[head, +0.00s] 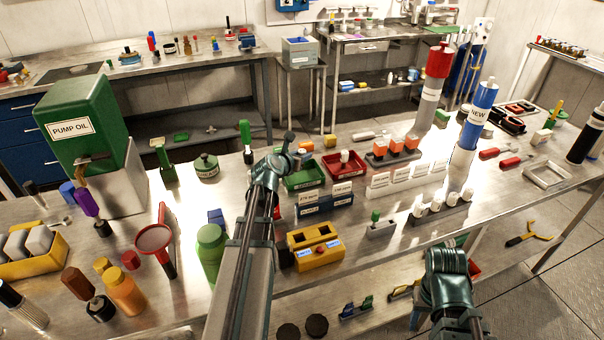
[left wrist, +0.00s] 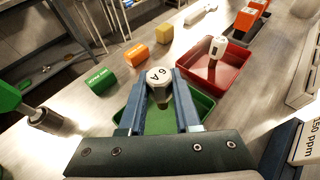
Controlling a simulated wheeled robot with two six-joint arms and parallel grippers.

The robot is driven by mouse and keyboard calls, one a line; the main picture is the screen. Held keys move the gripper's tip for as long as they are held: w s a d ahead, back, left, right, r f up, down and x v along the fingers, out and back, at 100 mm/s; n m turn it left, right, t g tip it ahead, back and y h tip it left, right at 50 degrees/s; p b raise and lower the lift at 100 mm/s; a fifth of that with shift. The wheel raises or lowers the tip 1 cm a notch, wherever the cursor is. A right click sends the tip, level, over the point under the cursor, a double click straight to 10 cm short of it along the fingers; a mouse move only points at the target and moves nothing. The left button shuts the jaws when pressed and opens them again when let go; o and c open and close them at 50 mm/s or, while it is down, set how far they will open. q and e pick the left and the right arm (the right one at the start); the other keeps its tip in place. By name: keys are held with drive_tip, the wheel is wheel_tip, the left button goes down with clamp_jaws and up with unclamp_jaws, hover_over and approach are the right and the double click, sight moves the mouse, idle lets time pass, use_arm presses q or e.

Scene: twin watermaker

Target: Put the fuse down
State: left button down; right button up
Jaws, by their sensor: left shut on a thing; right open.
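My left gripper (head: 287,158) is over the green tray (head: 299,182) on the bench. In the left wrist view its two blue-grey fingers (left wrist: 160,92) are shut on a fuse (left wrist: 160,77) with a pale cap marked "6 A". The green tray (left wrist: 202,104) shows below and around the fingers; whether the fuse touches its floor cannot be told. The red tray (head: 337,170) beside it holds another white-topped fuse (left wrist: 217,47), standing upright. My right gripper (head: 450,252) is low at the bench's front edge, open and apart from these things.
A yellow box (head: 316,250) and blue labelled blocks (head: 325,202) stand in front of the trays. White labelled blocks (head: 408,177) are to the right. In the wrist view, small green (left wrist: 101,80), orange (left wrist: 137,54) and yellow (left wrist: 164,33) blocks lie beyond the green tray.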

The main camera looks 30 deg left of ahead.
use_arm(q)
drive_tip(key=shift+f, duration=0.1)
wheel_tip(320, 180, down, 4)
drive_tip(key=b, duration=0.3)
drive_tip(key=shift+b, duration=0.4)
drive_tip(key=shift+r, duration=0.2)
drive_tip(key=shift+f, duration=0.15)
drive_tip(key=c, duration=0.6)
unclamp_jaws()
